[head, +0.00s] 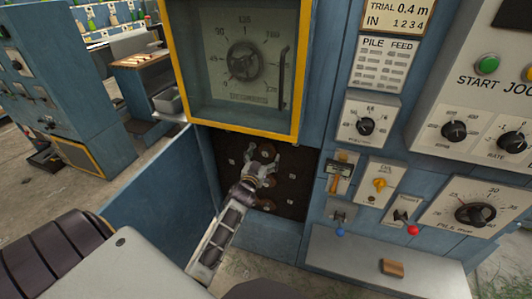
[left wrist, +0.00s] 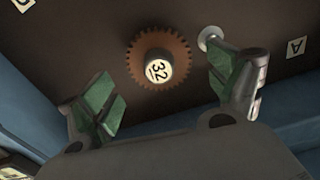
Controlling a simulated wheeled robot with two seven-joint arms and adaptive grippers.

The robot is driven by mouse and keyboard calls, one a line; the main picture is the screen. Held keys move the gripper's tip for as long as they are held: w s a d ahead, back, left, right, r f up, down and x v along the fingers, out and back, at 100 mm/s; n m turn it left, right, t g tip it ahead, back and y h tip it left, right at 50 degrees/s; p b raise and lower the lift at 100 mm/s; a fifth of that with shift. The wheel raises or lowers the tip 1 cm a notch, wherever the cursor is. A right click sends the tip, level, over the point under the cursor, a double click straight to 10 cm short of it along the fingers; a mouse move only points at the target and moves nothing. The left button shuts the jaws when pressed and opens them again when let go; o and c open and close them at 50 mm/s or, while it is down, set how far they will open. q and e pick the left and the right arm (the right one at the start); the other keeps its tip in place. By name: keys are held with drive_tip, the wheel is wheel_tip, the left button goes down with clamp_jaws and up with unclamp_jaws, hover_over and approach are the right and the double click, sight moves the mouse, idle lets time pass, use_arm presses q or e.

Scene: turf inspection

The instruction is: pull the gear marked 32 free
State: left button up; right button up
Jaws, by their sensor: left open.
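The gear marked 32 (left wrist: 158,56) shows in the left wrist view as a rusty brown toothed wheel with a pale hub face reading 32. It sits against a dark back panel (left wrist: 90,40). My left gripper (left wrist: 165,80) is open, its green-padded fingers apart on either side below the gear and not closed on it. In the head view my left gripper (head: 261,170) reaches into the dark recess under the yellow-framed window. Several brown gears show around it there, but their numbers are too small to read. My right gripper is not in view.
A pale round-headed peg (left wrist: 210,38) stands close by the right finger. A plate marked A (left wrist: 297,47) is on the panel. The yellow-framed window (head: 183,62) overhangs the recess. Switches and knobs, such as the red-tipped lever (head: 412,230), are to the right.

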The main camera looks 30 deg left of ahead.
sight(265, 154)
use_arm(q)
drive_tip(key=shift+x, duration=1.25)
drive_tip(key=shift+w, duration=0.3)
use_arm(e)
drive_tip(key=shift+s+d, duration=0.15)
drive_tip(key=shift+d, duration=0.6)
use_arm(q)
drive_tip(key=c, duration=1)
drive_tip(key=o, duration=0.4)
drive_tip(key=c, duration=0.5)
drive_tip(key=shift+s, duration=0.15)
drive_tip(key=shift+s+d, duration=0.1)
drive_tip(key=shift+s, duration=0.2)
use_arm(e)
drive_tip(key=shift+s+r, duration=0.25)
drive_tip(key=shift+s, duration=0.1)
